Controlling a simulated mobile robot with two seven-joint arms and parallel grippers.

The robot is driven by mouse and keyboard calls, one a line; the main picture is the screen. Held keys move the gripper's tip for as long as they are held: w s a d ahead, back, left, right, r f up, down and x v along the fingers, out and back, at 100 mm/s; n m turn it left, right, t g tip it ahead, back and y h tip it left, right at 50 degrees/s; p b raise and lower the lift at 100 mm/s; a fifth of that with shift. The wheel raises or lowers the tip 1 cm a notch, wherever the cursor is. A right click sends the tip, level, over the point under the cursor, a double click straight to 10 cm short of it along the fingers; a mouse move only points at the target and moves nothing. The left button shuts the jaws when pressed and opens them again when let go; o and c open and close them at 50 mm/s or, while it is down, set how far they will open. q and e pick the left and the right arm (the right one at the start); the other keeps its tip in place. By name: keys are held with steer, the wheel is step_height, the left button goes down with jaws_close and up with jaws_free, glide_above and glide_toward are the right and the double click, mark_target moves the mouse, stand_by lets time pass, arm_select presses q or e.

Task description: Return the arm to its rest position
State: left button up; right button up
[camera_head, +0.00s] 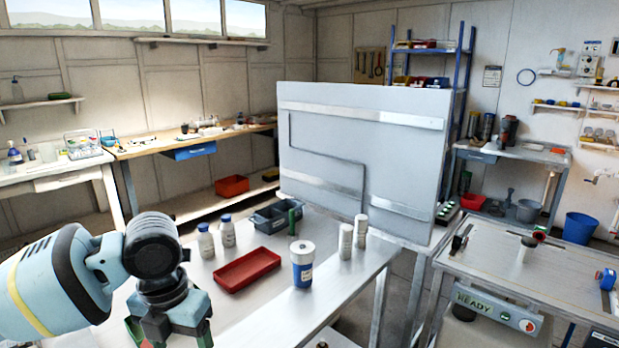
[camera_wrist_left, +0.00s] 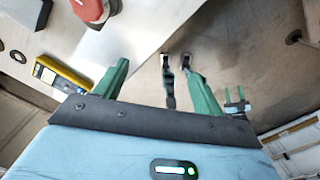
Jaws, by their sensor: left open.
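My left arm (camera_head: 50,285) comes in from the left in the head view, its wrist bent downward. My left gripper (camera_head: 170,332) is low at the left front, beside the near-left part of the metal table (camera_head: 245,310). In the left wrist view my left gripper (camera_wrist_left: 158,78) has its two green fingers spread apart with nothing between them. My right gripper does not show in either view.
On the table are a red tray (camera_head: 247,270), a blue-and-white jar (camera_head: 303,265), white bottles (camera_head: 206,242), a dark bin (camera_head: 275,217) and pale cylinders (camera_head: 345,241). A tall grey panel (camera_head: 365,150) stands behind. A yellow device (camera_wrist_left: 62,75) shows in the wrist view.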

arm_select(q)
steer(key=s+d+f+n+t+h, duration=0.2)
steer(key=s+d+f+n+h, duration=0.15)
steer(key=d+f+n, duration=0.65)
steer(key=s+d+f+n+t+h, duration=0.25)
steer(key=d+f+n+h, duration=0.2)
steer(key=f+n, duration=0.5)
steer(key=s+a+f+n+t+y, duration=0.2)
steer(key=s+a+f+n+y, duration=0.1)
steer(key=s+a+f+n, duration=0.4)
steer(key=s+a+f+n+t+y, duration=0.2)
steer(key=s+a+f+n, duration=0.5)
steer(key=s, duration=0.7)
steer(key=shift+a+f+n+y+p, duration=0.4)
steer(key=shift+f+n+y, duration=0.25)
steer(key=shift+n, duration=0.6)
steer(key=shift+r, duration=0.1)
